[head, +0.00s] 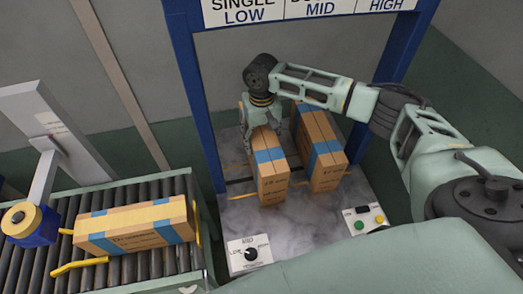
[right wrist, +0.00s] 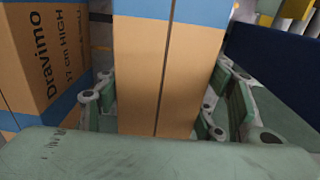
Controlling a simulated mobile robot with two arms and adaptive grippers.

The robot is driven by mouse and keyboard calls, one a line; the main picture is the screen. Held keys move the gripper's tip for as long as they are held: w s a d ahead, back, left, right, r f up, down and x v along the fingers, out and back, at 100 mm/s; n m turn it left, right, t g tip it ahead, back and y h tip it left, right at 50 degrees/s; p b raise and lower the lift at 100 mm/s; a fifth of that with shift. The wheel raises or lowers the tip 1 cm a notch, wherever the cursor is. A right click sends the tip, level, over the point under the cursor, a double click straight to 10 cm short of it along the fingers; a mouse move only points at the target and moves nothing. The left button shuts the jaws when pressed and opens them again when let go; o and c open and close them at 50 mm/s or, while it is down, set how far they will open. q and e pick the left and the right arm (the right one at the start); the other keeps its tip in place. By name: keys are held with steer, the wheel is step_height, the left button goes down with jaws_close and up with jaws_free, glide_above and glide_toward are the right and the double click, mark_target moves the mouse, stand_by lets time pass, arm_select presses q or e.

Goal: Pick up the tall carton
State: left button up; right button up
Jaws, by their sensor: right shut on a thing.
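Two brown cartons with blue bands stand side by side on the grey marbled plate: a left carton (head: 271,178) and a right carton (head: 327,170). My right gripper (head: 264,122) reaches down from above and is shut on the left carton, one finger on each side. In the right wrist view the held carton (right wrist: 160,75) fills the space between the fingers (right wrist: 160,110). The neighbouring carton (right wrist: 45,55) there has print reading "Dravimo" and "HIGH". I cannot tell whether the held carton touches the plate. My left gripper is not in view.
A blue frame (head: 201,110) with a sign reading LOW, MID and HIGH (head: 320,10) surrounds the plate (head: 230,215). A button box (head: 363,220) and a dial box (head: 249,254) sit at its front. Another carton (head: 135,228) lies on the roller conveyor (head: 30,270) at left.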

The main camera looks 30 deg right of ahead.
steer(key=c, duration=1.1)
steer(key=shift+w+r, duration=0.1)
jaws_close()
steer(key=shift+r, duration=0.15)
